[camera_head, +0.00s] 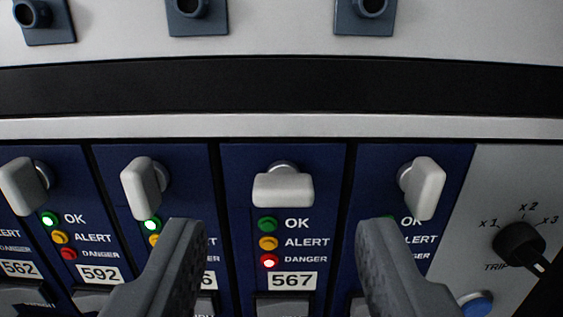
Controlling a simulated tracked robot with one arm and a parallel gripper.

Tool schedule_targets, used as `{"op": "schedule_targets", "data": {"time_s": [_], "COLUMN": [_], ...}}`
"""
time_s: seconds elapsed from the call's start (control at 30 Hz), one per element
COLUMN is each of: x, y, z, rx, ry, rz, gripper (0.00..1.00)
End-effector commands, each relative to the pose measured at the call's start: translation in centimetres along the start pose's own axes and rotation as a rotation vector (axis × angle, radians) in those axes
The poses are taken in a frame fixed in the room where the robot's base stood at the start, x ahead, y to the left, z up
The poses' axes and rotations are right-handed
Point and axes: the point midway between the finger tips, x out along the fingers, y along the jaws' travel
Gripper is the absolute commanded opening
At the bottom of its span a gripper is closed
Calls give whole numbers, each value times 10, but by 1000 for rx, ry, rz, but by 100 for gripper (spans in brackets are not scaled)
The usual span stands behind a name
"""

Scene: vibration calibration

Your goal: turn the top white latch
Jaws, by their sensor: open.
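The top white latch (283,189) sits at the top of the blue module labelled 567, at the middle of the view. Its handle lies horizontal. Below it, the red DANGER light (269,261) is lit, while the OK and ALERT lights look dim. My gripper (281,235) is open. Its two grey fingers reach up from the lower left and lower right, on either side of the 567 module and lower in the picture than the latch. Neither finger appears to touch the latch.
Similar white latches on neighbouring modules stand roughly upright: two at left (146,188) (25,186) and one at right (422,188). A black rotary knob (519,243) and a blue button (476,305) are at far right. A black strip (280,87) runs above the modules.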

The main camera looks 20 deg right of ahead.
Motion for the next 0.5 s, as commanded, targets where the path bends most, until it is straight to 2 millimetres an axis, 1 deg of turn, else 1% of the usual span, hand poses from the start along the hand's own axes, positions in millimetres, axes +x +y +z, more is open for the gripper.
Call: {"op": "schedule_targets", "data": {"time_s": [0.03,0.2,0.33,0.5], "x": [7,21,29,33], "y": [0,1,1,1], "z": [-1,1,0,0], "rx": [1,-1,-1,-1], "ry": [6,1,4,0], "rz": [0,1,1,1], "gripper": [45,45,45,45]}}
